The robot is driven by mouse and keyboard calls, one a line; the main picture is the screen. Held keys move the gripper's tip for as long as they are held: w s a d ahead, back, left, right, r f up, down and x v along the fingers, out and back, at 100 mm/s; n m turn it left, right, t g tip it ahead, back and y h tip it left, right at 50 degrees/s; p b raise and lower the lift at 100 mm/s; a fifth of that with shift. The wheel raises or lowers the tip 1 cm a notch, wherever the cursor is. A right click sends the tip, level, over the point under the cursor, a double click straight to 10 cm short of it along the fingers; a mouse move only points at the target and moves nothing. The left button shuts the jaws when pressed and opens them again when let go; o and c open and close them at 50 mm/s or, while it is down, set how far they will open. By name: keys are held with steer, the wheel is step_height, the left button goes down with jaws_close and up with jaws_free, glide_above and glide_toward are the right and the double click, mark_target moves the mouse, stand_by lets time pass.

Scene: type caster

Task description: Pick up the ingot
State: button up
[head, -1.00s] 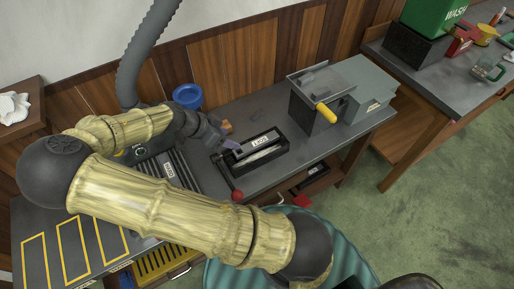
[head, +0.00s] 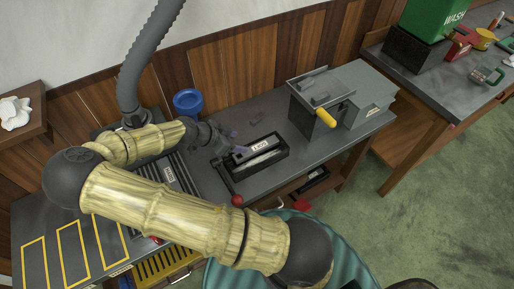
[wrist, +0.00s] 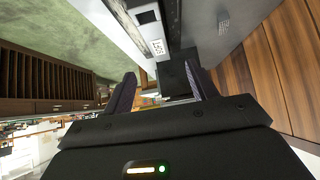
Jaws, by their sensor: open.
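A black open tray-like mould (head: 284,154) with a white label lies on the grey bench. A pale metallic bar (head: 266,158) shows inside it and may be the ingot; I cannot tell for certain. My gripper (head: 238,152) is at the left end of the mould, with purple-grey fingers. In the wrist view, my gripper (wrist: 162,92) is open with its two fingers apart. Dark box shapes and a small white label show beyond and between the fingers. I see nothing held.
A red-knobbed lever (head: 237,200) stands at the bench front, near the mould. A blue cup (head: 187,101) is at the back. A grey machine with a yellow handle (head: 326,117) stands right of the mould. A teal striped round object (head: 345,262) is below the bench front.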

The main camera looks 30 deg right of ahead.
mark_target(255, 148)
steer(key=x, duration=0.4)
steer(key=shift+d+f+p, duration=0.15)
steer(key=shift+d+p, duration=0.1)
steer(key=shift+p, duration=0.1)
steer(key=shift+d+f, duration=0.25)
steer(key=shift+f, duration=0.1)
steer(key=shift+a+f+p+x, duration=0.1)
steer(key=shift+p+x, duration=0.25)
steer(key=shift+x, duration=0.55)
steer(key=shift+a+f+p+x, duration=0.1)
steer(key=shift+p+x, duration=0.25)
steer(key=shift+x, duration=0.5)
steer(key=shift+a+f+p+x, duration=0.15)
steer(key=shift+p+x, duration=0.2)
steer(key=shift+x, duration=0.55)
steer(key=shift+s, duration=0.25)
steer(key=shift+r, duration=0.1)
jaws_close()
steer(key=shift+w+r, duration=0.1)
